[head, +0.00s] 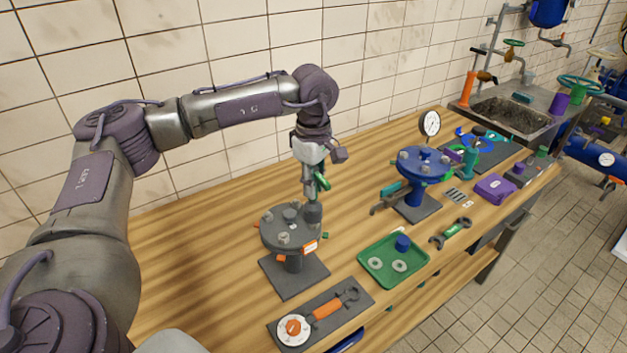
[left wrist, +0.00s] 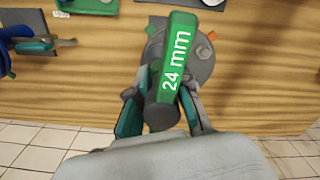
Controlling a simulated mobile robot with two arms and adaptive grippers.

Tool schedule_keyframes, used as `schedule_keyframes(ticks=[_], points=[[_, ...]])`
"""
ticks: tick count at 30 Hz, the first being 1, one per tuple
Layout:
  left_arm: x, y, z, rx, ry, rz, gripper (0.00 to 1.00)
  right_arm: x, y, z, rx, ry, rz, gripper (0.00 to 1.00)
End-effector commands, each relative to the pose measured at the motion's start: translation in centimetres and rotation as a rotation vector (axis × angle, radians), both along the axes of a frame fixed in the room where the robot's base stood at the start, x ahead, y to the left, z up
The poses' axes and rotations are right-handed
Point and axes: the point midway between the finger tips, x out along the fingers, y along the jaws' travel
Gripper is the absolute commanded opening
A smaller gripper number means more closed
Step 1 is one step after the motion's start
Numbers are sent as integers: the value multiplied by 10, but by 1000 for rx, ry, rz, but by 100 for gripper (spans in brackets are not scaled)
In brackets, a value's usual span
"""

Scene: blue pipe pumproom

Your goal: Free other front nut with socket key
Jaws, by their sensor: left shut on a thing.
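My left gripper (head: 316,182) is shut on the socket key (head: 313,211), which stands upright. In the left wrist view the key's green handle (left wrist: 177,62) reads "24 mm" and sits between the two fingers of the gripper (left wrist: 163,104). The key's dark grey socket is at the right rim of the grey flange (head: 275,234). Any nut under the socket is hidden, and I cannot tell how far it is seated. Other nuts show on the flange, one at the front (head: 284,238) and one at the left (head: 268,216).
A green tray (head: 378,275) with two washers and a blue cap stands right of the flange. A blue flange (head: 422,163) with a gauge stands farther back. The wood at the left is clear.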

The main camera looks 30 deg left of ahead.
Motion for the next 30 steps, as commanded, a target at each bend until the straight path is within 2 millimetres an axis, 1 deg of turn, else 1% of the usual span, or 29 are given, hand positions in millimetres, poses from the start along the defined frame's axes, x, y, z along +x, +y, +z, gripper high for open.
schedule_keyframes(ticks=[2, 8, 30], points=[[0, 0, -6, -1, -2, 0, 0, 0, 1, -4, 1, 0, -2, 0], [0, 0, -6, -1, -3, 0, 0, -1, 1, -4, 1, 1, -3, 0], [-3, -3, -32, -1, 8, -2, 0, -5, -3, -21, -4, 9, -1, 0]])
